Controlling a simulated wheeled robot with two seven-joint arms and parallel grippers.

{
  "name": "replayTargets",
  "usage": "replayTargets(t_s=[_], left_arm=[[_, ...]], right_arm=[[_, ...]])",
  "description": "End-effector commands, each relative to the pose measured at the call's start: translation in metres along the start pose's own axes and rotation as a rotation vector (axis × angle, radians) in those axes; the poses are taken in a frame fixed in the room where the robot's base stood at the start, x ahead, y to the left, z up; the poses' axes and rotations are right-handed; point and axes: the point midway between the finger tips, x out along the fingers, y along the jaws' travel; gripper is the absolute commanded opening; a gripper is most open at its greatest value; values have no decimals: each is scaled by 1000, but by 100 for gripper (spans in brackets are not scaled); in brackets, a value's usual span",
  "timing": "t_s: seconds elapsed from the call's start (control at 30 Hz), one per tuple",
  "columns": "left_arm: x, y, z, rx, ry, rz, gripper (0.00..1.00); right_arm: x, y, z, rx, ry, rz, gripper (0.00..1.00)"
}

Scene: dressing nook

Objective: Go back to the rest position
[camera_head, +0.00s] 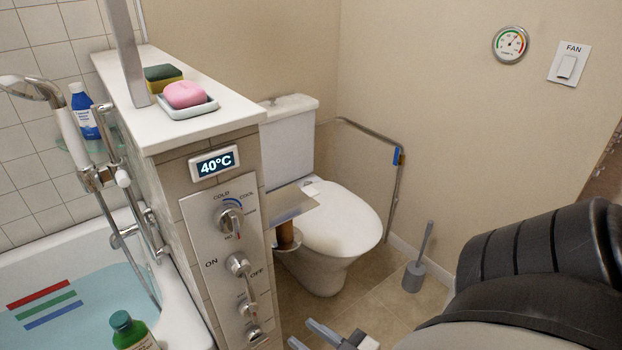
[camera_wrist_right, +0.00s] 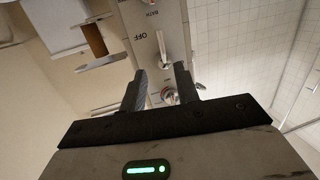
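My right gripper (camera_head: 301,332) shows at the bottom of the head view, in front of and to the right of the grey control panel (camera_head: 222,275). In the right wrist view the two fingers of this gripper (camera_wrist_right: 160,68) stand apart with nothing held between them. The panel (camera_wrist_right: 152,12) shows upside down beyond the fingers, with a metal knob (camera_wrist_right: 171,96) seen through the gap. I cannot tell how near the fingers are to the panel. My left gripper is not in view.
The tiled half wall carries a white ledge (camera_head: 137,88) with a pink soap (camera_head: 184,94) and sponge (camera_head: 162,77). A bathtub with a green-capped bottle (camera_head: 130,333) lies left. A toilet (camera_head: 341,222), grab rail (camera_head: 397,185) and toilet brush (camera_head: 415,274) stand beyond clear floor.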

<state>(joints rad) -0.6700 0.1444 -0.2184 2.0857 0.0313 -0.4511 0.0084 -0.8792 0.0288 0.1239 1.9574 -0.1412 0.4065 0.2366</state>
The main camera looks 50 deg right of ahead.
Motion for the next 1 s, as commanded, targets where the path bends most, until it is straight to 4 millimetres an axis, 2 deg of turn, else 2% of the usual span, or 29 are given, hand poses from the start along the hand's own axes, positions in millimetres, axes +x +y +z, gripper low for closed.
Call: replayTargets(t_s=[0.43,0.57,0.67,0.8,0.9,1.0], left_arm=[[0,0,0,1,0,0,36],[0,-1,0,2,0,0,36],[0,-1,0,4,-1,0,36],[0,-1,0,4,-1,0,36],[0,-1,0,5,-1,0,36],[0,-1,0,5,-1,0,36]], right_arm=[[1,0,0,0,-1,0,31],[9,-2,1,0,-44,8,31],[23,-5,5,-4,-145,22,31],[40,-16,10,-12,-364,30,31],[41,-27,13,-24,-535,18,31],[34,-37,13,-41,-686,-3,31]])
